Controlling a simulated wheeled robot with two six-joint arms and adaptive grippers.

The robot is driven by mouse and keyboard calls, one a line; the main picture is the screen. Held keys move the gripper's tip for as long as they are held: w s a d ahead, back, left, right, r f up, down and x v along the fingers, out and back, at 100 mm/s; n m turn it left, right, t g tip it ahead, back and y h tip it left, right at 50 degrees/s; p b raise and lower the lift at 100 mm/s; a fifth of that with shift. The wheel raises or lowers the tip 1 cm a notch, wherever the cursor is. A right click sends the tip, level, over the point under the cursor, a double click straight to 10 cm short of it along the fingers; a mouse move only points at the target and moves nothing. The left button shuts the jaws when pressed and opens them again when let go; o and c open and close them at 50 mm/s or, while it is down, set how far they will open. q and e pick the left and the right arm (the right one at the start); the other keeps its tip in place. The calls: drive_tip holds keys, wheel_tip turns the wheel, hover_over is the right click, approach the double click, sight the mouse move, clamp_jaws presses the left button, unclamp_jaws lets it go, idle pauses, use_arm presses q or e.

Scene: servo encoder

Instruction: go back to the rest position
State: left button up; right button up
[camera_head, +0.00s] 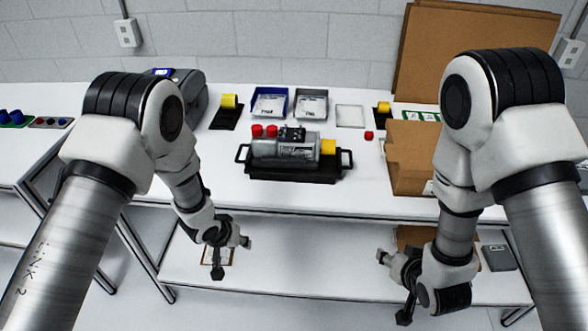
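My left gripper (232,257) hangs in front of the white table (215,170), over the lower shelf in the picture. Its two fingers are spread apart with nothing between them. My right gripper (393,286) hangs in front of the table further to the right. Its fingers are also spread wide and empty. Both arms are bent down at the elbow and clear of the objects on the table. A grey servo motor (285,151) with red caps and a yellow end sits on a black tray (290,174) with two handles, at the middle of the table.
A blue bin (270,104) and a grey bin (311,105) stand behind the motor. A dark grey machine (190,95) is at the back left. A cardboard box (408,165) stands beside the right arm. The lower shelf (300,270) is mostly clear between my grippers.

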drive_tip(key=shift+s+r, duration=0.2)
use_arm(q)
drive_tip(key=shift+f, duration=0.1)
use_arm(e)
drive_tip(key=shift+f, duration=0.1)
